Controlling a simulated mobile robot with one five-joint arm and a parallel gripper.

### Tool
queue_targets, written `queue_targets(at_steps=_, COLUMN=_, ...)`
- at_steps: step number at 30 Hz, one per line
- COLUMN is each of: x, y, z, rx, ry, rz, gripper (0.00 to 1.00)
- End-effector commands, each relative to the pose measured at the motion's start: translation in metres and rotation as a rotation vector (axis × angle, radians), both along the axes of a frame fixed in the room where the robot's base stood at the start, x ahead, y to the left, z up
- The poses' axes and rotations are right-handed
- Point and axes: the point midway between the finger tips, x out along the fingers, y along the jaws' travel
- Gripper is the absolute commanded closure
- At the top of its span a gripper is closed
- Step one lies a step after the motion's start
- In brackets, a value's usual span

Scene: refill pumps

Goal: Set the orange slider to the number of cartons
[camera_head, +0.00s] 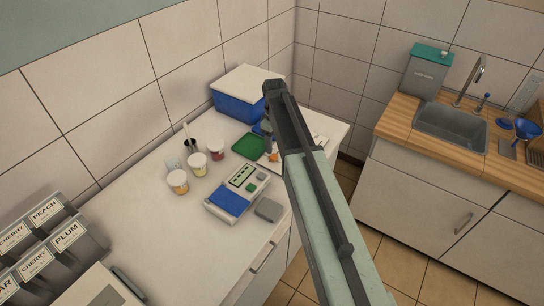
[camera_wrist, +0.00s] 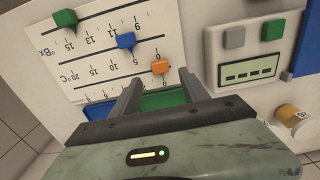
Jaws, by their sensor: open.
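The orange slider (camera_wrist: 160,67) sits on the lowest scale of a white panel (camera_wrist: 100,58), in the wrist view. The panel appears upside down there, and I cannot read the slider's setting exactly. A blue slider (camera_wrist: 126,41) and a green slider (camera_wrist: 65,18) are on the other scales. My gripper (camera_wrist: 158,76) is open, its fingers on either side of the orange slider, apart from it. In the head view my gripper (camera_head: 271,148) is over the panel, mostly hidden by my arm, and an orange spot (camera_head: 273,157) shows beside it. No object is clearly recognisable as a carton.
Three small tubs (camera_head: 197,166) stand on the white counter (camera_head: 145,215). A device (camera_head: 238,190) with a display and buttons, a green tray (camera_head: 249,146) and a blue box (camera_head: 234,103) are near the panel. Labelled dispensers (camera_head: 45,240) are at left. A sink (camera_head: 452,130) is at right.

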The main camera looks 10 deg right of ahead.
Motion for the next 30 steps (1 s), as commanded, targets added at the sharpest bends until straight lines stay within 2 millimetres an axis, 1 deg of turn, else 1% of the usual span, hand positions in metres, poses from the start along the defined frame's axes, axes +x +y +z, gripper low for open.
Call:
queue_targets(at_steps=1, x=0.0, y=0.0, z=-0.016, rx=0.0, ry=0.0, rz=0.0, gripper=0.47)
queue_targets(at_steps=6, x=0.0, y=0.0, z=-0.047, rx=0.0, ry=0.0, rz=0.0, gripper=0.47)
queue_targets(at_steps=9, x=0.0, y=0.001, z=-0.061, rx=0.0, ry=0.0, rz=0.0, gripper=0.47)
queue_targets(at_steps=12, x=0.0, y=0.001, z=-0.066, rx=0.0, ry=0.0, rz=0.0, gripper=0.47)
queue_targets(at_steps=19, x=0.0, y=0.001, z=-0.063, rx=0.0, ry=0.0, rz=0.0, gripper=0.47)
queue_targets(at_steps=20, x=0.0, y=0.001, z=-0.063, rx=0.0, ry=0.0, rz=0.0, gripper=0.5)
queue_targets(at_steps=21, x=0.0, y=0.001, z=-0.063, rx=0.0, ry=0.0, rz=0.0, gripper=0.61)
queue_targets(at_steps=23, x=0.0, y=0.001, z=-0.063, rx=0.0, ry=0.0, rz=0.0, gripper=0.78)
queue_targets(at_steps=24, x=0.0, y=0.001, z=-0.063, rx=0.0, ry=0.0, rz=0.0, gripper=0.89)
queue_targets(at_steps=25, x=0.0, y=0.002, z=-0.063, rx=0.0, ry=0.0, rz=0.0, gripper=0.97)
queue_targets(at_steps=26, x=0.0, y=0.002, z=-0.063, rx=0.0, ry=0.0, rz=0.0, gripper=1.0)
queue_targets(at_steps=30, x=0.0, y=0.002, z=-0.063, rx=0.0, ry=0.0, rz=0.001, gripper=1.0)
